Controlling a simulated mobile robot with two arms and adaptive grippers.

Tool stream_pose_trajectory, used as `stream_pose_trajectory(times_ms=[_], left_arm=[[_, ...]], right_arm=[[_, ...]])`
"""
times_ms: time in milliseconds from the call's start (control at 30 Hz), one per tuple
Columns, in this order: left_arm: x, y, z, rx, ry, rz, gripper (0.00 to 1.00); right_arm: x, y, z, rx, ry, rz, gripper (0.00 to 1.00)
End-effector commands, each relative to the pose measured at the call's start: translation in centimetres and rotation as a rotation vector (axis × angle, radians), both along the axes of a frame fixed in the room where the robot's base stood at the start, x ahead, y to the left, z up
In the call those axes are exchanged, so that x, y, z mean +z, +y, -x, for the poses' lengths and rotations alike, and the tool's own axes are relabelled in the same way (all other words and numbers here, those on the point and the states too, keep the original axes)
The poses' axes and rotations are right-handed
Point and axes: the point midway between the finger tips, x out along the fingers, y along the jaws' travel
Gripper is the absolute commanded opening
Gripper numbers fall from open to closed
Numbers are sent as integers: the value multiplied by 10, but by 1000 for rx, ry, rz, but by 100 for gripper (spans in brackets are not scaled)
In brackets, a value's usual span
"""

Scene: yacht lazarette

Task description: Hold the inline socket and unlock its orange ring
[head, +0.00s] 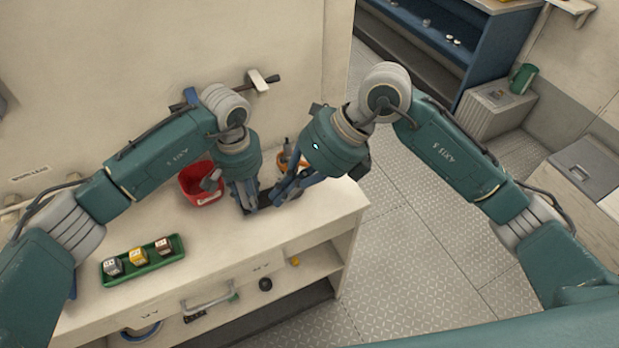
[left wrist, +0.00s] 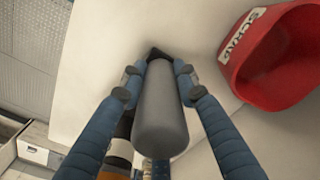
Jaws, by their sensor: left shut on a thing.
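In the left wrist view my left gripper (left wrist: 158,80) is shut on a grey cylinder with a dark end, which looks like the inline socket (left wrist: 160,118). In the head view the left gripper (head: 249,206) is low over the worktop, and the dark piece between the two grippers (head: 268,198) is mostly covered by fingers. My right gripper (head: 284,192) reaches in close from the right; its jaw opening is hidden by its own links. I cannot make out the orange ring on the socket. An orange and white thing (left wrist: 117,160) shows partly behind the socket in the left wrist view.
A red bin (head: 202,197) stands left of the left gripper. A green tray (head: 122,276) with three small blocks lies at front left. An orange container (head: 291,160) is behind the right gripper. The worktop (head: 215,240) is bare in front; its right edge is near the right gripper.

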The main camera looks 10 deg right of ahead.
Motion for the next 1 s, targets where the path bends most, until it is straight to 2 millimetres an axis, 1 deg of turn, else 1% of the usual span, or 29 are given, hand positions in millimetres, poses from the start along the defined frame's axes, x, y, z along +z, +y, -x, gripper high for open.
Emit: stream_pose_trajectory(times_ms=[33,100,200,333,433,567,667,700,900,1000], left_arm=[[0,0,0,1,0,-1,0],[0,0,0,1,0,-1,0],[0,0,0,1,-1,-1,0],[0,0,0,1,-1,-1,0],[0,0,0,1,-1,-1,0],[0,0,0,1,-1,0,0],[0,0,0,1,-1,0,0],[0,0,0,1,-1,0,0],[0,0,0,1,-1,0,0],[0,0,0,1,-1,0,0]], right_arm=[[-6,9,13,8,48,-81,0],[-6,21,27,10,98,-199,0],[-4,32,40,-11,155,-365,0],[1,34,48,-80,216,-569,0],[2,27,47,-164,246,-709,0],[-1,6,40,-312,268,-866,0],[-11,-19,33,-449,270,-959,0],[-16,-30,31,-506,268,-988,0],[-45,-88,25,-760,244,-1065,0],[-56,-109,25,-843,230,-1075,0]])
